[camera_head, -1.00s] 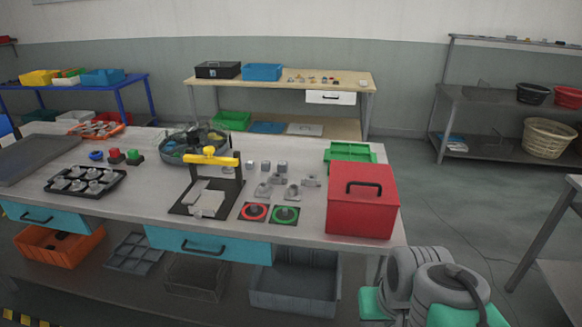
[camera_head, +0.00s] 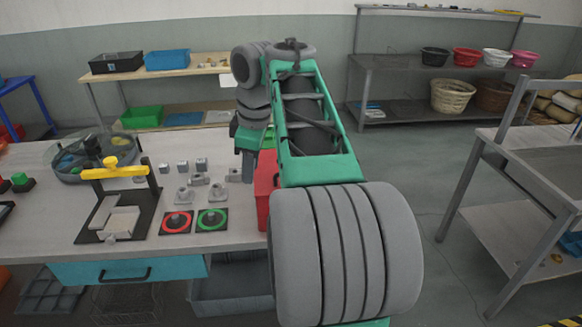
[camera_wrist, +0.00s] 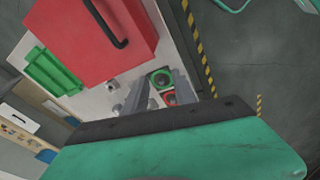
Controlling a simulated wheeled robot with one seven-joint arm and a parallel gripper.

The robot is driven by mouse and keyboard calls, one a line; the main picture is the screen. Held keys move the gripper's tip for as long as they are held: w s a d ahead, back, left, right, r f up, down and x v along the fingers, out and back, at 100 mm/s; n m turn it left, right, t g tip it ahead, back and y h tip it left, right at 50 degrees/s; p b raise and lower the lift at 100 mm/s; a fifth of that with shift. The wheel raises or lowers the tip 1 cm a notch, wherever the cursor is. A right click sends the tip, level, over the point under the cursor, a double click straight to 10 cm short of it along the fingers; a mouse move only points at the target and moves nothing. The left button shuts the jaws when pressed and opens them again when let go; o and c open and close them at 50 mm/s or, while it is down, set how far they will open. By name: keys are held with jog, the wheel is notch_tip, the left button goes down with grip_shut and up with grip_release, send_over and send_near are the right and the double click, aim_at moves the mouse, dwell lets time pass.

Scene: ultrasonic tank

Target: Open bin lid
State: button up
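The red bin (camera_head: 263,190) stands at the right end of the workbench, mostly hidden behind my raised arm in the head view. In the wrist view the red bin (camera_wrist: 75,50) fills the upper left, with its black bar handle (camera_wrist: 108,24) on the lid. The lid looks shut. My gripper (camera_wrist: 159,80) is open and empty, its two fingers apart with only the benchtop and button plates seen between them. It is beside the bin, apart from the handle. In the head view my gripper (camera_head: 248,165) is partly hidden near the bin.
A green tray (camera_wrist: 52,72) lies beside the bin. Red (camera_head: 176,222) and green (camera_head: 212,219) button plates and several small metal parts sit to its left on the bench. A yellow-topped black stand (camera_head: 112,172) is farther left. Open floor lies to the right.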

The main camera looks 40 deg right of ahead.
jog(key=s+d+r+n+h, duration=0.1)
jog(key=d, duration=0.5)
jog(key=s+d+r+n, duration=0.2)
jog(key=d, duration=0.3)
jog(key=shift+g, duration=0.4)
jog(key=f+b, duration=0.2)
jog(key=w+f+b, duration=0.1)
jog(key=f+b, duration=0.2)
jog(key=d+f+b, duration=0.1)
jog(key=f+b, duration=0.1)
jog(key=f, duration=0.1)
jog(key=shift+w, duration=0.3)
jog(key=shift+r, duration=0.1)
jog(key=shift+c, duration=0.3)
grip_shut()
